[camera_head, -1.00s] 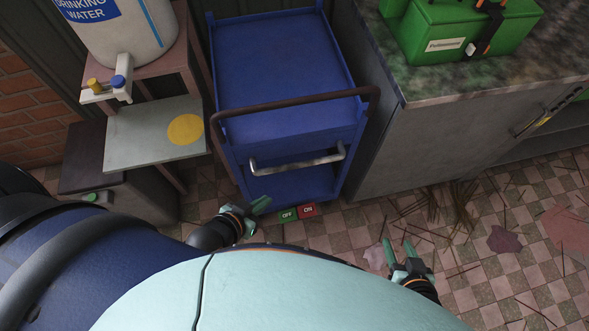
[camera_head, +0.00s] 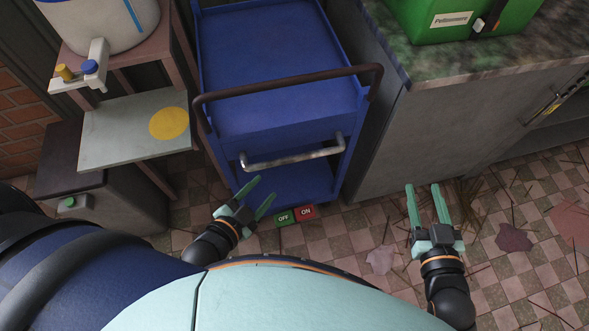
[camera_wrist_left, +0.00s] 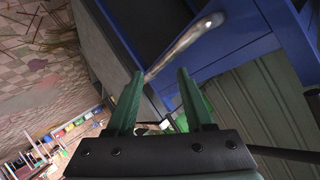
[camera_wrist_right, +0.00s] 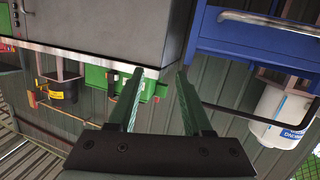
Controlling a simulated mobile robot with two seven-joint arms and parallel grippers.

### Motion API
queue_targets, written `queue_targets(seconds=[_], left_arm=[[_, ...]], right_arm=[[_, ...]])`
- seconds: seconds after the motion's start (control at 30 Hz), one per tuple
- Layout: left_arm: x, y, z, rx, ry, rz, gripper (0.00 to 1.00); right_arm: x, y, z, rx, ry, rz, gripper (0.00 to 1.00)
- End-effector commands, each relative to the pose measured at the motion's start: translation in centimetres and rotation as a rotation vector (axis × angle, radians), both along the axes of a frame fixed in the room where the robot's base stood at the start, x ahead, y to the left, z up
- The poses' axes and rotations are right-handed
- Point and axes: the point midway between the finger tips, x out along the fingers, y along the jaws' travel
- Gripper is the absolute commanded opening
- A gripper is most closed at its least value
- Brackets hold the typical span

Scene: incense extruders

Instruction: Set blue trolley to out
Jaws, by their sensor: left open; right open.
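The blue trolley (camera_head: 275,70) stands between the water stand and the grey cabinet in the head view. It has a dark push bar (camera_head: 290,84) and a silver drawer handle (camera_head: 292,156). My left gripper (camera_head: 258,192) is open and empty, just below and left of the silver handle. In the left wrist view the trolley (camera_wrist_left: 225,55) and its silver handle (camera_wrist_left: 185,45) lie beyond the open fingers. My right gripper (camera_head: 427,188) is open and empty, in front of the grey cabinet. The right wrist view shows the trolley (camera_wrist_right: 255,38) at upper right. Neither gripper visibly touches anything.
A water dispenser (camera_head: 100,24) stands on a stand with a grey board (camera_head: 120,140) at left. A grey cabinet (camera_head: 430,125) with a green box (camera_head: 460,20) on top is at right.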

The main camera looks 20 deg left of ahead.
Motion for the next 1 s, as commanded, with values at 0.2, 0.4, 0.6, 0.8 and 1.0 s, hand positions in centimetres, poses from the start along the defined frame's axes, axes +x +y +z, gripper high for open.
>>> queue_targets(seconds=[0.2,0.4,0.6,0.8,1.0], left_arm=[[1.2,-0.3,-4.1,0.391,-0.312,-0.141,0.55],[1.3,-0.8,-5.5,0.749,-0.568,-0.204,0.55],[0.8,-1.2,-5.6,0.968,-0.713,-0.214,0.55],[1.5,-1.5,-5.1,1.021,-0.748,-0.212,0.55],[4.7,-2.3,-4.6,1.020,-0.751,-0.211,0.55]], right_arm=[[1.1,1.3,4.6,-0.002,-0.420,0.068,0.50],[-1.5,2.4,9.5,-0.002,-0.761,0.132,0.50],[-4.2,3.0,12.3,0.001,-0.959,0.172,0.50],[-5.3,3.2,13.6,0.000,-1.023,0.185,0.50],[-6.3,3.3,14.2,0.002,-1.079,0.200,0.50]])
